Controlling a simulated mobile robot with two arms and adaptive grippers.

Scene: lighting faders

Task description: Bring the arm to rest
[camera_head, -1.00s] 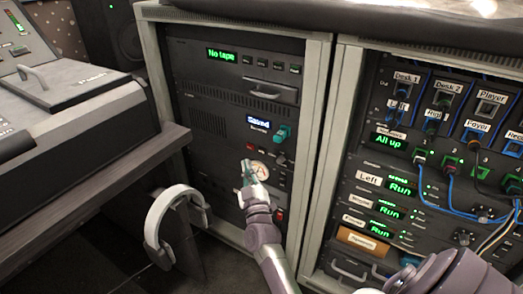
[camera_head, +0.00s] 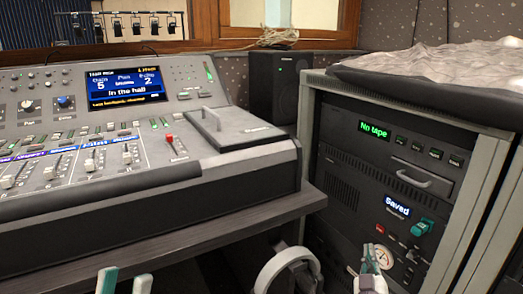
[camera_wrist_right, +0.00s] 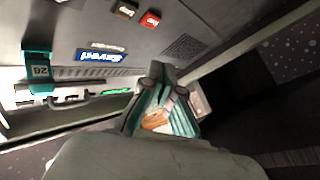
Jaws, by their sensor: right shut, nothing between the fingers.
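My right gripper (camera_head: 370,258) is shut and empty, in front of the black rack unit at the lower right of the head view. In the right wrist view its teal fingers (camera_wrist_right: 160,112) are closed together, apart from the panel. The rack (camera_head: 340,150) shows "No tape" and "Saved" displays; the "Saved" display (camera_wrist_right: 101,56) appears upside down in the wrist view. A teal cartridge (camera_head: 422,227) sticks out of the panel and also shows in the wrist view (camera_wrist_right: 39,72). My left gripper (camera_head: 124,281) is at the bottom left edge, its two fingers apart with nothing visible between them.
The mixing desk (camera_head: 90,190), with faders and a screen (camera_head: 126,83) reading "In the hall", fills the left. White headphones (camera_head: 285,262) hang below the desk's edge, left of my right gripper. A speaker (camera_head: 276,85) stands behind. The rack's grey side frame (camera_head: 480,190) is at the right.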

